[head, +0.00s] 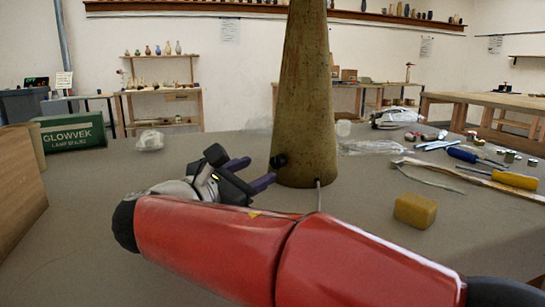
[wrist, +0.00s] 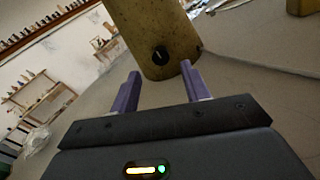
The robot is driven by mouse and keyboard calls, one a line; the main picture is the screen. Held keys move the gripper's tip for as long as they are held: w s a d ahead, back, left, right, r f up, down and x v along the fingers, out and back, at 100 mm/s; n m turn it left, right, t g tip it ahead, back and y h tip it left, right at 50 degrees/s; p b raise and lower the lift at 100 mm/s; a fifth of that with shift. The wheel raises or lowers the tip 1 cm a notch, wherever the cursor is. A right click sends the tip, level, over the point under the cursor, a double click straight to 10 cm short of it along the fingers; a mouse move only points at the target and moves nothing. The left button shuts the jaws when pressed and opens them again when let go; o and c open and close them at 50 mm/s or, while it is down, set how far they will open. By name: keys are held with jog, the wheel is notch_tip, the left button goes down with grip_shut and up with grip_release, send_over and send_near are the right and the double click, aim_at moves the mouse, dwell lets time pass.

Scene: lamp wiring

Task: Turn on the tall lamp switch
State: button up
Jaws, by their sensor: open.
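The tall lamp (head: 304,130) is a mottled tan tapering column standing upright on the grey table; its top is out of frame. Its black round switch (head: 278,161) sits low on the column's left side. In the wrist view the switch (wrist: 160,55) shows a pale line on its face, on the lamp body (wrist: 150,25). My gripper (head: 250,173) is open and empty, with purple fingers pointing at the lamp base. In the wrist view the fingers (wrist: 158,88) straddle the switch's line, with the switch beyond their tips. I see no clear contact.
A yellow block (head: 415,210) lies right of the lamp. Screwdrivers (head: 512,179) and small parts lie farther right. A cord (head: 319,197) leaves the lamp base. A green box (head: 72,132) and a clear plastic bag (head: 150,140) are at left. Table between bag and gripper is clear.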

aim_at(276, 162)
jog(key=x, duration=0.7)
jog(key=c, duration=1)
jog(key=shift+f, duration=0.1)
jog(key=m+b, duration=0.2)
jog(key=shift+f+m, duration=0.1)
jog(key=shift+m, duration=0.3)
jog(key=shift+m+b, duration=1.15)
jog(key=shift+m, duration=0.35)
jog(key=shift+d, duration=0.1)
